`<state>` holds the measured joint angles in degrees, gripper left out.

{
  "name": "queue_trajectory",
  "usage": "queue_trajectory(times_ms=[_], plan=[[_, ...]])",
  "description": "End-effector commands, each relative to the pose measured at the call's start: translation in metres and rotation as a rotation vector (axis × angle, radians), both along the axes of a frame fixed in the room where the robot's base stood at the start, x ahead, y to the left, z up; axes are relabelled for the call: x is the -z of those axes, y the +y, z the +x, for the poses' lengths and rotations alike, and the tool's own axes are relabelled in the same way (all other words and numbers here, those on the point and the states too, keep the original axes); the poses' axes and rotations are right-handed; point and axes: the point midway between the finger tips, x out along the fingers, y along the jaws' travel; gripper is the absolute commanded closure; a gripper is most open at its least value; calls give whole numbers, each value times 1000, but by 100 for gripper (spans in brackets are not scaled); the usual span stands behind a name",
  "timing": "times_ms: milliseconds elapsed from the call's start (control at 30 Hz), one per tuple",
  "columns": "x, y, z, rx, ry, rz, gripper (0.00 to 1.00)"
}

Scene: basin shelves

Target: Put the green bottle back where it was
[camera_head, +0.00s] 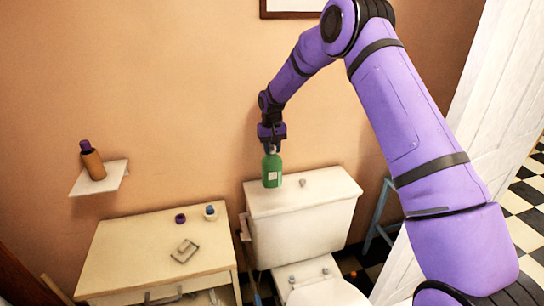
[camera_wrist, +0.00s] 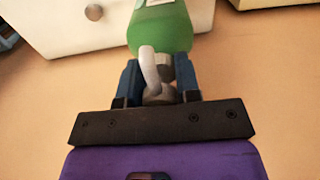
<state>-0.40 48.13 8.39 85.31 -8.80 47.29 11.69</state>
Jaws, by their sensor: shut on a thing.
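The green bottle (camera_head: 272,172) has a pale label and hangs upright below my gripper (camera_head: 271,148). My gripper is shut on the bottle's top. The bottle is over the left part of the white toilet tank lid (camera_head: 325,190); I cannot tell whether its base touches the lid. In the wrist view the green bottle (camera_wrist: 160,28) extends from between the fingers of my gripper (camera_wrist: 160,90), with its pale pump spout near the fingers.
A small wall shelf (camera_head: 112,180) at the left holds a brown bottle (camera_head: 93,162) with a purple cap. A cream cabinet (camera_head: 150,262) below holds a purple cap (camera_head: 180,218), a small jar (camera_head: 211,213) and a dish (camera_head: 185,251). A round knob (camera_head: 302,183) sits on the tank lid.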

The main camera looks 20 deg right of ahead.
Motion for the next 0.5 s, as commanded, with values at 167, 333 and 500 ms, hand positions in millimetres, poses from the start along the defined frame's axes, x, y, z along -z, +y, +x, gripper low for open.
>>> queue_trajectory(times_ms=[167, 333, 500], plan=[[16, 0, 0, 0, 1, 0, 100], [34, 0, 0, 1, 0, 1, 100], [34, 0, 0, 1, -1, 1, 100]])
